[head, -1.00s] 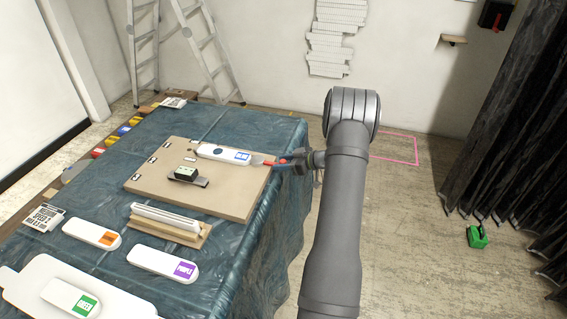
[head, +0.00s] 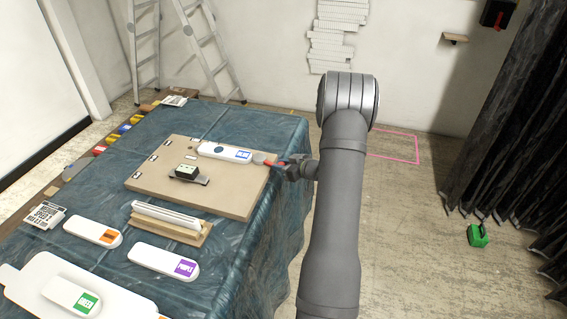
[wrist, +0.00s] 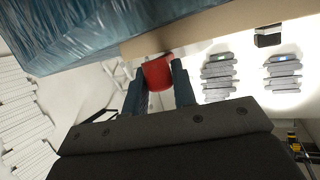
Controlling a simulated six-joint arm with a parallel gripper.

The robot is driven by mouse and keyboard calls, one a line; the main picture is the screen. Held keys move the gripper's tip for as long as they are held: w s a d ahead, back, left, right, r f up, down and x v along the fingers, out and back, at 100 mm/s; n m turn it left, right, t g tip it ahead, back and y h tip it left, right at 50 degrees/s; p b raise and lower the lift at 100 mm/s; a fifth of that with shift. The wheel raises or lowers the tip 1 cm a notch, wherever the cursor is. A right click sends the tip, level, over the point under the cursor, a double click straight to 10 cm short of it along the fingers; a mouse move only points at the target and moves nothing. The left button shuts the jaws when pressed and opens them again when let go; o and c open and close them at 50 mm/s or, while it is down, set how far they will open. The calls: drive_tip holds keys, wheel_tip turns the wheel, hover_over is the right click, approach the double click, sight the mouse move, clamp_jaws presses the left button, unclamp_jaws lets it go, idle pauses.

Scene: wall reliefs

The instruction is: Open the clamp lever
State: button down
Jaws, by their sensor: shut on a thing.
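The red clamp lever (head: 273,163) shows at the right edge of a tan board (head: 235,190) on the table, next to a small grey round part. My gripper (head: 284,166) is at this edge, at the outer end of the lever. In the wrist view the red lever (wrist: 157,73) sits between the two blue-grey fingers, and my gripper (wrist: 157,82) is shut on it. The lever's far end and its pivot are hidden in the wrist view. In the head view the fingers are small and partly merge with the lever.
The board carries a white piece with a blue label (head: 225,152) and a small dark block (head: 187,172). The table (head: 240,125) has a blue cover. White pieces with orange (head: 92,231), purple (head: 163,262) and green (head: 72,297) labels lie nearer. Right of my arm the floor is mostly open.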

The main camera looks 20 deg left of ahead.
sight(270, 166)
drive_tip(key=s+m+t+h, duration=0.1)
drive_tip(key=t, duration=0.1)
drive_tip(key=s+a+m+t+h, duration=0.1)
drive_tip(key=m, duration=0.1)
drive_tip(key=shift+s+m+t, duration=0.3)
drive_tip(key=shift+s+t, duration=0.1)
drive_tip(key=shift+s+a+m+t+h, duration=0.4)
drive_tip(key=shift+m+t+h, duration=0.3)
drive_tip(key=shift+m+h, duration=0.1)
drive_tip(key=c, duration=1.2)
unclamp_jaws()
drive_tip(key=shift+s, duration=0.1)
drive_tip(key=v, duration=1.7)
drive_tip(key=shift+s+d, duration=0.1)
drive_tip(key=shift+s, duration=0.1)
